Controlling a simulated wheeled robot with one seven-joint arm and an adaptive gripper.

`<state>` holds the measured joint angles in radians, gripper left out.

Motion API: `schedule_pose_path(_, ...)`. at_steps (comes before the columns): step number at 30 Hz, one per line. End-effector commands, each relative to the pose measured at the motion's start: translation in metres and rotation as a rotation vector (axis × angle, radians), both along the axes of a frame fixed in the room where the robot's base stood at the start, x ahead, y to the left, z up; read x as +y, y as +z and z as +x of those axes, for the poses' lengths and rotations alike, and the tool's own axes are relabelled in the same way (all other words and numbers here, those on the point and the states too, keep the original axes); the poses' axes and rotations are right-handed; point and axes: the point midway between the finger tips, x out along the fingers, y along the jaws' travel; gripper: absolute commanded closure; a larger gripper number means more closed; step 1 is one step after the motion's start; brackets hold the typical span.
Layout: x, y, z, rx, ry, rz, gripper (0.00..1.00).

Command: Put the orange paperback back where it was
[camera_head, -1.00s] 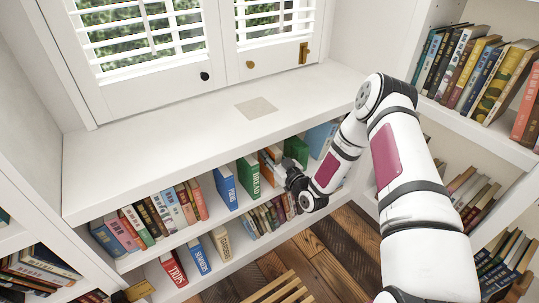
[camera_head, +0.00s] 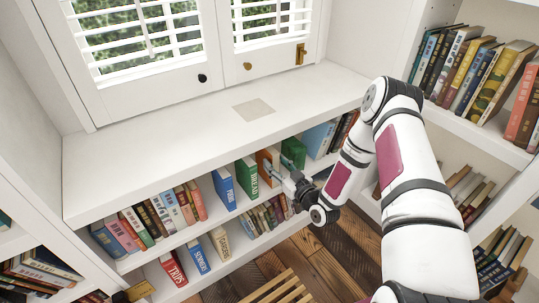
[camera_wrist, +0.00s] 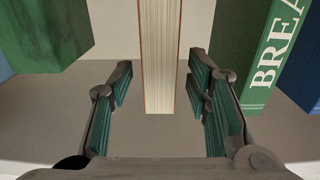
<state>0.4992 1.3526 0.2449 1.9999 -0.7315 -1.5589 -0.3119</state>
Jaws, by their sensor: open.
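The orange paperback (camera_head: 265,160) stands on the upper shelf below the counter, between the green BREAD book (camera_head: 246,176) and another green book (camera_head: 293,151). In the wrist view the paperback (camera_wrist: 160,50) shows its cream page edges with thin orange cover edges. My gripper (camera_head: 284,168) is at the front of the shelf, facing the paperback. In the wrist view my gripper (camera_wrist: 160,85) is open, with one finger on each side of the book's line and visible gaps to both. The paperback's spine is hidden there.
In the wrist view the green book (camera_wrist: 40,35) is at left and the BREAD book (camera_wrist: 262,60) at right, with gaps beside the paperback. A blue book (camera_head: 224,188) stands farther left. A row of small books (camera_head: 265,215) is on the shelf below. The counter (camera_head: 190,125) is mostly bare.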

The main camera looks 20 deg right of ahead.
Motion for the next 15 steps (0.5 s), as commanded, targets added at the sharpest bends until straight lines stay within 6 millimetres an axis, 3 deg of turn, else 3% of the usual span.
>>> schedule_pose_path(6, -0.013, 0.001, -0.039, 0.002, -0.001, 0.0, 0.55)
schedule_pose_path(15, -0.019, 0.0, -0.058, 0.0, 0.0, 0.0, 0.55)
